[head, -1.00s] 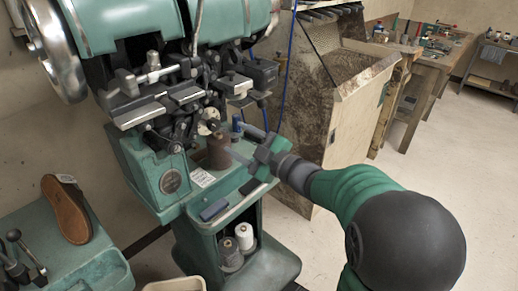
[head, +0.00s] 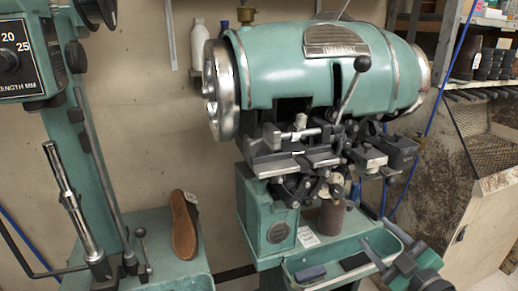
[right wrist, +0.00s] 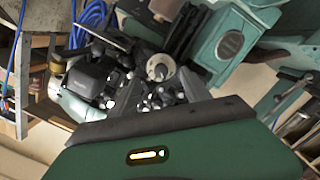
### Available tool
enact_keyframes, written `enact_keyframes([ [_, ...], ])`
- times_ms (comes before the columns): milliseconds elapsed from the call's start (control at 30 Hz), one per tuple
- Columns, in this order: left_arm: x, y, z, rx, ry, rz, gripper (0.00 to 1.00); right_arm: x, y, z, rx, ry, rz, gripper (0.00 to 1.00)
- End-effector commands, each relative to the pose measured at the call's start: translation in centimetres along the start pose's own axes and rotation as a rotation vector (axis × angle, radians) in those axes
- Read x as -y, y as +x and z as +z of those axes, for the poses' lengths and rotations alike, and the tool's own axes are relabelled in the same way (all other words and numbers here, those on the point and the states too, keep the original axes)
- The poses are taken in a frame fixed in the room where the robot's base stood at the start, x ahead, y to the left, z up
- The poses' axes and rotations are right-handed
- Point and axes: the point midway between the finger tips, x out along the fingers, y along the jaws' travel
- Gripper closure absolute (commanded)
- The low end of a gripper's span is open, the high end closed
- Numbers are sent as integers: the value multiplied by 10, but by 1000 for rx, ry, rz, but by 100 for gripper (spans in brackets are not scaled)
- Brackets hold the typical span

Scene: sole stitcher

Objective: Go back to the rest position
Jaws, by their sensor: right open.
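My right gripper (head: 378,236) shows at the lower right of the head view. Its fingers are open and apart, with nothing between them, and it is in front of the green stitching machine (head: 310,62), by the right end of its tray (head: 325,268). In the right wrist view the machine's dark mechanism (right wrist: 95,80) fills the upper left, tilted, behind my green gripper body. My left gripper is in neither view.
A brown shoe sole (head: 184,228) leans on a green surface at left. A brown thread spool (head: 331,216) stands under the machine head. A second machine (head: 25,60) is at far left. A wooden cabinet (head: 480,225) and shelves bound the right.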

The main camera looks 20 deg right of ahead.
Motion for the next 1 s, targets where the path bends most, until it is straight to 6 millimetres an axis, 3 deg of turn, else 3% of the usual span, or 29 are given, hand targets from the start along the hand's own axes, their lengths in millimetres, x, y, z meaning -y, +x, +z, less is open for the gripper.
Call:
enact_keyframes([
  [100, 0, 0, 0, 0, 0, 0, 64, 45, 34, 33, 231, 157, -29, 44],
  [167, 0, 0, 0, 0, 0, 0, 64, 86, 41, 53, 397, 262, -69, 44],
  [200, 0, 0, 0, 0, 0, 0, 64, 116, 39, 64, 507, 329, -104, 44],
  [300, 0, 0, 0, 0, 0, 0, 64, 182, 19, 78, 735, 451, -195, 44],
  [400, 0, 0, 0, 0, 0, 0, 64, 234, -8, 80, 906, 530, -280, 44],
  [633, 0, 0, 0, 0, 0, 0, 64, 324, -80, 63, 1226, 633, -470, 44],
  [700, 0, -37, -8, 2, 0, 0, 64, 296, -82, 35, 1228, 638, -465, 44],
  [1000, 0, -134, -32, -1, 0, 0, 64, 229, -88, -38, 1224, 637, -462, 44],
])
